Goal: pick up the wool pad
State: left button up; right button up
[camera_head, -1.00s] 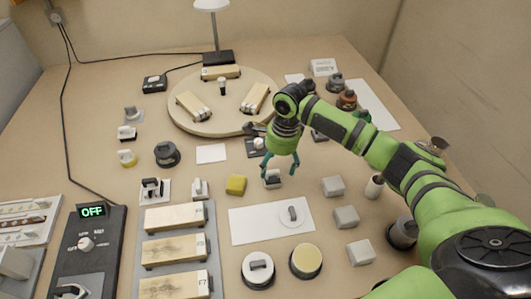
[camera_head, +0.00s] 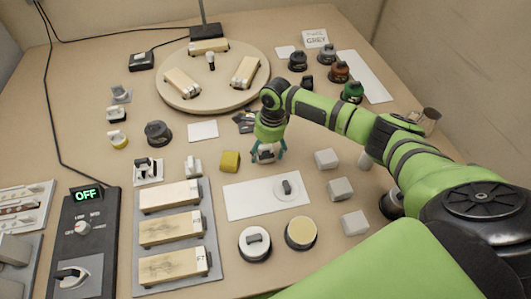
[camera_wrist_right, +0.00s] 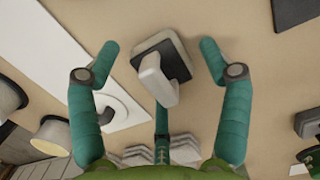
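A small square pad with a dark base and an upright pale handle (camera_wrist_right: 162,72) lies on the bench; it seems to be the wool pad, though no label shows. In the head view the pad (camera_head: 267,156) is partly hidden under my right gripper (camera_head: 268,149). My right gripper is open, and in the right wrist view its teal fingers (camera_wrist_right: 159,50) stand on either side of the pad with a gap on both sides. A third finger shows below the handle. My left gripper is out of view.
A white sheet (camera_head: 240,202) with a small handled disc lies just in front of the gripper. A yellow block (camera_head: 230,162) is to the left, grey blocks (camera_head: 327,159) to the right. A round turntable (camera_head: 176,97) stands behind.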

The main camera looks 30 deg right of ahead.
aim_at(264, 146)
jog(key=c, duration=0.9)
jog(key=shift+o, duration=0.3)
jog(key=shift+r, duration=0.55)
notch_tip(264, 146, up, 3)
jog(key=shift+w+f, duration=0.1)
jog(key=s+d+r, duration=0.2)
jog(key=s, duration=0.1)
jog(key=s+d+r, duration=0.1)
jog(key=s+r, duration=0.1)
jog(key=s, duration=0.2)
jog(key=s+d+r, duration=0.2)
jog(key=s+r, duration=0.1)
jog(key=shift+s+d+r, duration=0.1)
jog(key=shift+s+d, duration=0.1)
jog(key=shift+d, duration=0.15)
jog(key=shift+o, duration=0.2)
jog(key=shift+a, duration=0.1)
